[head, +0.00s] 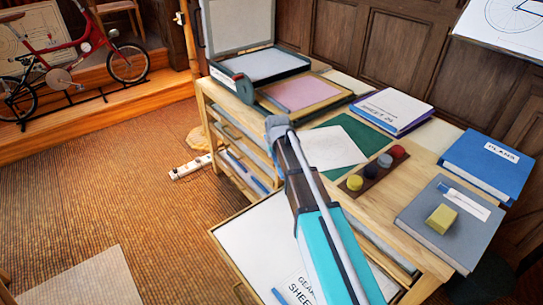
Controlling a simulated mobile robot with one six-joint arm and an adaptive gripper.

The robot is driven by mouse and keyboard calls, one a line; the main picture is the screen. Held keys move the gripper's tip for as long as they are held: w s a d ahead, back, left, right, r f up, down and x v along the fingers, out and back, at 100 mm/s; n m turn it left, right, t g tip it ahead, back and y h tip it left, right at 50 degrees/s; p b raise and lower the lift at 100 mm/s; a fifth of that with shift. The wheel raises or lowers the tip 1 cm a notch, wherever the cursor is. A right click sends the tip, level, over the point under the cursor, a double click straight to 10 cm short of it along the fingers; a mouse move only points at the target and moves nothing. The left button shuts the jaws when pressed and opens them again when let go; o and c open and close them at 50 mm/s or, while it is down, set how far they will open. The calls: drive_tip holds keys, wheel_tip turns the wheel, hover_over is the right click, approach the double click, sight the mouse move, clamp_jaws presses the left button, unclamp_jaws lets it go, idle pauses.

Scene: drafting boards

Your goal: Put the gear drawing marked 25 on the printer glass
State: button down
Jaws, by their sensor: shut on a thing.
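The printer (268,76) stands with its lid up on the far left end of the wooden cabinet top, and its pale glass (258,64) shows bare. A large white sheet lies in the open drawer (219,236), bottom centre. Its printed label (312,287) begins "GEAR" and "SHEET"; the number is cut off or hidden. A blue piece (279,297) shows beside the label. My teal and grey arm reaches up across the drawer and the cabinet's front edge. I cannot make out my gripper's fingers or anything held in them. No number 25 is readable.
A framed pink panel (300,92), a white sheet (334,146) on a green mat (362,135), colored pots (370,170), a purple-edged folder (393,108), a blue binder (490,163) and a grey board (440,240) crowd the top. A dark round object (246,90) stands before the printer. Floor space lies left.

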idle(0.3)
drive_tip(key=c, duration=0.6)
unclamp_jaws()
drive_tip(key=shift+c, duration=0.2)
drive_tip(key=p+v, duration=1.1)
drive_tip(key=v, duration=0.1)
drive_tip(key=shift+r, duration=0.1)
idle(0.5)
drive_tip(key=s+d+m+g, duration=0.1)
drive_tip(key=s+d, duration=0.3)
drive_tip(key=s, duration=0.3)
drive_tip(key=s+d+f+g, duration=0.1)
drive_tip(key=s+d, duration=0.3)
drive_tip(key=s, duration=0.4)
drive_tip(key=s+d+m+g, duration=0.1)
drive_tip(key=s+d+g, duration=0.1)
drive_tip(key=s+d, duration=0.2)
drive_tip(key=s, duration=0.3)
drive_tip(key=shift+s+d+f+m+g+h, duration=0.15)
drive_tip(key=shift+d+f+m+g+h, duration=0.15)
drive_tip(key=shift+d+h, duration=0.1)
